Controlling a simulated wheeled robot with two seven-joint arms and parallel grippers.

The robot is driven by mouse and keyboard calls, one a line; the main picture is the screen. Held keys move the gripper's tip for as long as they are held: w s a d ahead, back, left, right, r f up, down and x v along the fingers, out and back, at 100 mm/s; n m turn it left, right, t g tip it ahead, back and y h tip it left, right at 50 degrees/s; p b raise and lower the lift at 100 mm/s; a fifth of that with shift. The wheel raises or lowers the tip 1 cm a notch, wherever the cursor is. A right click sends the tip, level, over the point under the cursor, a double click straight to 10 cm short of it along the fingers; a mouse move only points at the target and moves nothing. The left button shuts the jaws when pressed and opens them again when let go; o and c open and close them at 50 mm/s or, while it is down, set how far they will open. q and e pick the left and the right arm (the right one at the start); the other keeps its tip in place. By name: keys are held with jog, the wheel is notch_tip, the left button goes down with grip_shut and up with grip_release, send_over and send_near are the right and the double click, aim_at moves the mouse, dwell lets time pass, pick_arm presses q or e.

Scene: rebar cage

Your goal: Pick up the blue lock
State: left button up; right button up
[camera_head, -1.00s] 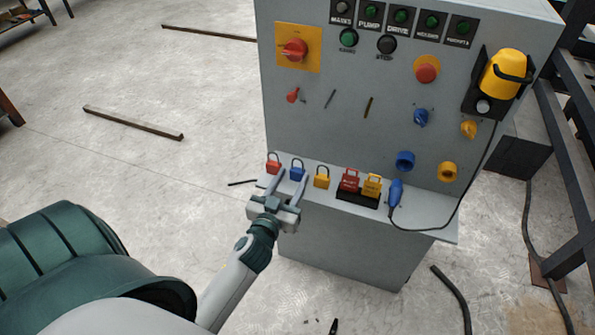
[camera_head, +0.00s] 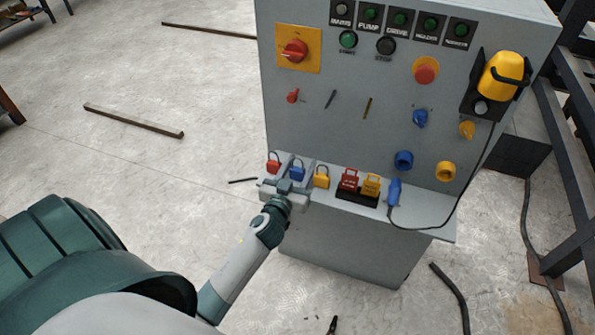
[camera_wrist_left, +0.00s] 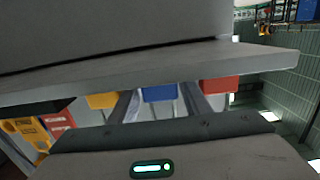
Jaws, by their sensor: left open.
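The blue lock (camera_head: 297,172) sits on the narrow shelf of the grey cabinet, between a red lock (camera_head: 273,165) and a yellow lock (camera_head: 321,178). My left gripper (camera_head: 295,171) is open, its two fingers reaching in on either side of the blue lock. In the left wrist view, the blue lock (camera_wrist_left: 159,93) shows between the two fingers, with a gap on each side; its upper part is cut off by the shelf edge as pictured. My right gripper is not in view.
The shelf (camera_head: 425,230) also bears a dark tray with a red tag (camera_head: 348,180) and a yellow tag (camera_head: 371,186), and a blue plug (camera_head: 394,191) on a black cable. Knobs and buttons cover the panel above. Open floor lies to the left.

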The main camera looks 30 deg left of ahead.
pick_arm(q)
jog(key=shift+x, duration=0.85)
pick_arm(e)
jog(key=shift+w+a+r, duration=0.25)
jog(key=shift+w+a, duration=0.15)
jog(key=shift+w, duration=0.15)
